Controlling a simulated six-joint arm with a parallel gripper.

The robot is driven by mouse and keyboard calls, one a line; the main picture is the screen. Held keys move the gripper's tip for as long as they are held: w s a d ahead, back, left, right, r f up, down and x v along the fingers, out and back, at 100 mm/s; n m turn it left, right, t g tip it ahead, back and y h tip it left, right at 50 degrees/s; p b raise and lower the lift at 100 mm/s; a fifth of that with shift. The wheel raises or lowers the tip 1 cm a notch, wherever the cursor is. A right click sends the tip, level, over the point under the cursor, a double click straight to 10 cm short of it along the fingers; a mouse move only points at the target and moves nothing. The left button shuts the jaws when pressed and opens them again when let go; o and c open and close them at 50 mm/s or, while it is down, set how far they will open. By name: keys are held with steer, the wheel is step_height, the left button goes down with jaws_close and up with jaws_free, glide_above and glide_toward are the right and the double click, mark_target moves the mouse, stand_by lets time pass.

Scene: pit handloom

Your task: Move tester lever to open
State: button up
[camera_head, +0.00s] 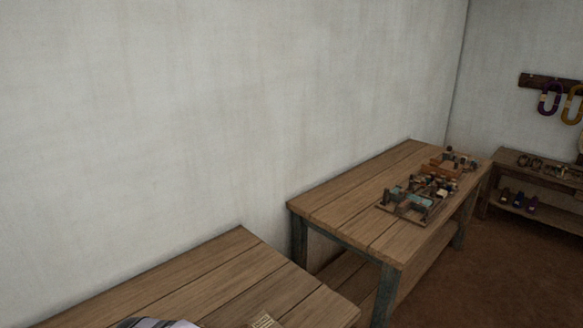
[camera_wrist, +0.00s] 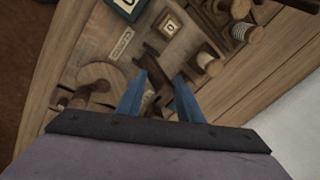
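In the wrist view, my gripper (camera_wrist: 160,86) points down at a wooden tester-like board (camera_wrist: 92,48), its two blue fingers apart. A dark wooden bar (camera_wrist: 151,54), possibly the tester lever, lies at and between the fingertips. I cannot tell whether the fingers touch it. A small cream label (camera_wrist: 121,45) with unreadable lettering is left of the bar. A small square plate marked 0 (camera_wrist: 169,25) is above it. The lower part of the board is hidden behind my gripper. In the head view my gripper does not show.
In the head view, small devices (camera_head: 420,200) stand on the far wooden table (camera_head: 345,200). The nearer table (camera_head: 215,285) is mostly bare.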

steer(key=shift+w+a, duration=0.25)
steer(key=shift+w, duration=0.05)
stand_by(0.6)
steer(key=shift+o, duration=0.8)
steer(key=shift+r, duration=0.1)
steer(key=shift+r+p, duration=1.85)
steer(key=shift+r, duration=1.35)
